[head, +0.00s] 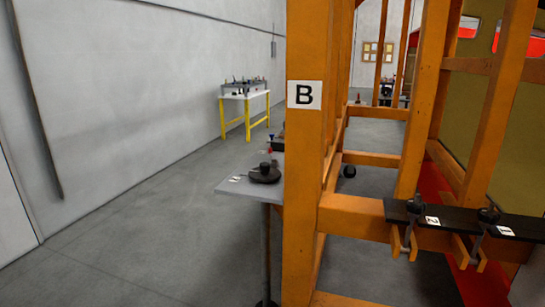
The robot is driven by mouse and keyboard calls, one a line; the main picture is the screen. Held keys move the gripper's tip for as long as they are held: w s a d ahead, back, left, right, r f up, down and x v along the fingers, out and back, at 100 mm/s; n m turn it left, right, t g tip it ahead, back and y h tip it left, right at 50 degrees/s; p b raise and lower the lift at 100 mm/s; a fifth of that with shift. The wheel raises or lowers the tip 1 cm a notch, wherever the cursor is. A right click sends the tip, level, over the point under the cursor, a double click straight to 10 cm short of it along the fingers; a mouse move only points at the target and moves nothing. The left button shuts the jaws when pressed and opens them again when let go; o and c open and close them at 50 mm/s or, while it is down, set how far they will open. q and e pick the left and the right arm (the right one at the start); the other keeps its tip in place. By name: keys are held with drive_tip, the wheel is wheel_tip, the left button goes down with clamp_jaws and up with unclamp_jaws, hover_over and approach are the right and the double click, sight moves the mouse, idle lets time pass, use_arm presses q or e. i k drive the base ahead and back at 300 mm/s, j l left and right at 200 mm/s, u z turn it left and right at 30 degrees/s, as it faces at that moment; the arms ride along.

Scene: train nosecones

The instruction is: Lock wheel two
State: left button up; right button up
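A dark knob-like wheel (415,204) stands at the left end of a black ledge on the orange frame, beside a white label "2" (432,221). A metal rod hangs below it between small orange brackets (403,243). A similar dark wheel (489,214) stands to its right, beside a label "1" (506,231). Whether either wheel is locked cannot be told at this size. Neither of my grippers is in view.
The orange frame (310,180), with a "B" sign (304,95), fills the centre and right. A grey table (228,188) with a round black object (265,173) stands left of the post. A yellow-legged table (247,96) stands farther back. Floor at left is clear.

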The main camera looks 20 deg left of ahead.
sight(274, 159)
drive_tip(key=i+j+z, duration=0.1)
drive_tip(key=j, duration=0.35)
drive_tip(key=i+j+z, duration=0.15)
drive_tip(key=i+j, duration=0.15)
drive_tip(key=j, duration=0.2)
drive_tip(key=i+j+z, duration=0.1)
drive_tip(key=j, duration=0.4)
drive_tip(key=i+j+z, duration=0.15)
drive_tip(key=j, duration=0.35)
drive_tip(key=i+j+z, duration=0.1)
drive_tip(key=j, duration=0.45)
drive_tip(key=i+j+z, duration=0.15)
drive_tip(key=j, duration=0.35)
drive_tip(key=i+j+z, duration=0.1)
drive_tip(key=j, duration=0.45)
